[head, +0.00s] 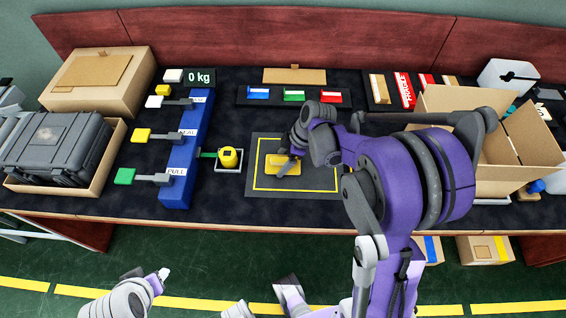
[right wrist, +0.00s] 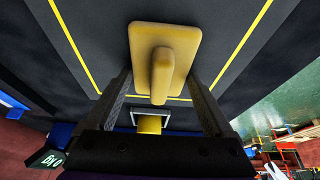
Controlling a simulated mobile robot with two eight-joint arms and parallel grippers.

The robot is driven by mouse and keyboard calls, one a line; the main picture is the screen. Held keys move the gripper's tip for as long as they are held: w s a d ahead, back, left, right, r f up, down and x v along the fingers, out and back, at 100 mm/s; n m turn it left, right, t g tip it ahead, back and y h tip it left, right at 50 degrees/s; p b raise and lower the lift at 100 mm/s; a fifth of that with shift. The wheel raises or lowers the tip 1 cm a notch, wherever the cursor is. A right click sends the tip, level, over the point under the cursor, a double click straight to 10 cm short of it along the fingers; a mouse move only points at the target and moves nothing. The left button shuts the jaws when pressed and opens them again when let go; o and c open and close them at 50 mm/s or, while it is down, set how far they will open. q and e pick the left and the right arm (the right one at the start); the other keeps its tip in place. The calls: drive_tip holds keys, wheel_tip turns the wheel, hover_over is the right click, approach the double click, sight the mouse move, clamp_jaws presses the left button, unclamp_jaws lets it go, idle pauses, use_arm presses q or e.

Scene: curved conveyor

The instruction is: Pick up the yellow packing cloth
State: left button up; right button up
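The yellow packing cloth (head: 275,168) is a flat yellow piece with a raised ridge. It lies on the dark mat (head: 262,184) inside a yellow outline, and also shows in the right wrist view (right wrist: 185,38). My right gripper (head: 290,158) is over the cloth, partly hiding it in the head view. In the right wrist view its two fingers (right wrist: 160,80) stand apart on either side of the ridge, with gaps showing; it is open and holds nothing.
A yellow item sits on a small scale plate (head: 229,169) left of the mat, beside a blue lever panel (head: 190,150). Small coloured bins (head: 294,94) stand behind. An open cardboard box (head: 500,140) is to the right; a dark case (head: 55,145) is at left.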

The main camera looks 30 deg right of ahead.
sight(283, 159)
drive_tip(key=c, duration=0.5)
wheel_tip(283, 159, up, 10)
drive_tip(key=shift+r+p, duration=0.1)
drive_tip(key=shift+p, duration=0.6)
drive_tip(key=shift+c, duration=0.2)
